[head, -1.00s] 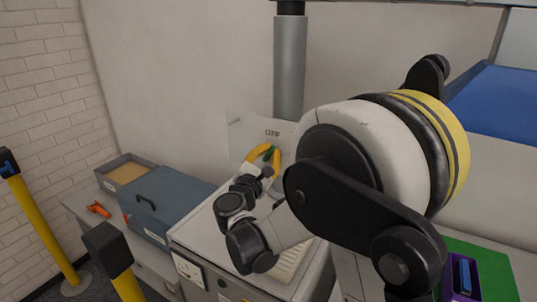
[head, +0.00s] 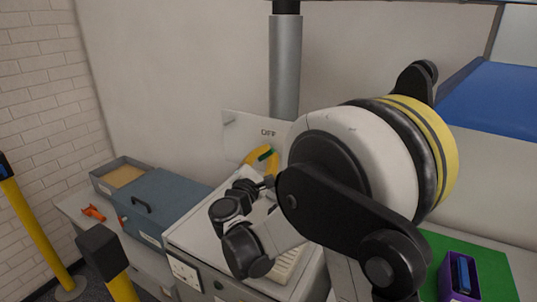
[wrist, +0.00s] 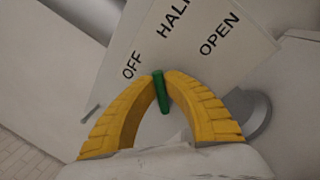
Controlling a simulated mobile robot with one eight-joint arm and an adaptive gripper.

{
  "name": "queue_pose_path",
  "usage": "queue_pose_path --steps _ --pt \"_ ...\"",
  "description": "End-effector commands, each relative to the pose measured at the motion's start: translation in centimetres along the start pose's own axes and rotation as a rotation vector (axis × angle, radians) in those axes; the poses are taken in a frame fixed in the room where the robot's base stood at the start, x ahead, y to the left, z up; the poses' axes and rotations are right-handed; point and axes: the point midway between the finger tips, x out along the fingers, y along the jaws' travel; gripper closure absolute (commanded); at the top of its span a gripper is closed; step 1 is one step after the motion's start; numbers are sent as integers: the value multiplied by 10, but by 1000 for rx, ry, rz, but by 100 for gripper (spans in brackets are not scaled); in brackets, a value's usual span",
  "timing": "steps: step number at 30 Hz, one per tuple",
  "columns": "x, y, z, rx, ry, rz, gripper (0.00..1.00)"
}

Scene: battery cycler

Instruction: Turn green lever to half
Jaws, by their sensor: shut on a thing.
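The green lever (wrist: 162,92) shows between the yellow fingertips of my gripper (wrist: 163,78) in the wrist view. My gripper is shut on it, one finger on each side. The label plate (wrist: 190,45) behind carries the words OFF, HALF and OPEN. The lever's upper end shows just right of the word OFF. Its lower part and pivot are partly hidden by my gripper. In the head view the lever (head: 265,155) is a small green piece at the yellow fingers, below the plate (head: 240,128), where OFF is readable.
A blue-grey box with a handle (head: 155,200) and an open tray (head: 122,174) stand to the left. An orange object (head: 94,213) lies near them. A grey vertical pipe (head: 284,70) rises behind the plate. A purple bin (head: 448,278) sits on a green mat (head: 495,270) at right.

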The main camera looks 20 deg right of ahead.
Motion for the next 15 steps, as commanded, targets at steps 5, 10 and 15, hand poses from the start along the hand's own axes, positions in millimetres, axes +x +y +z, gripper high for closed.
queue_pose_path --steps 5,10,15 --pt "0 0 0 0 0 0 66" --pt "0 0 0 -1 0 0 66" --pt "-10 1 0 -1 1 1 66"
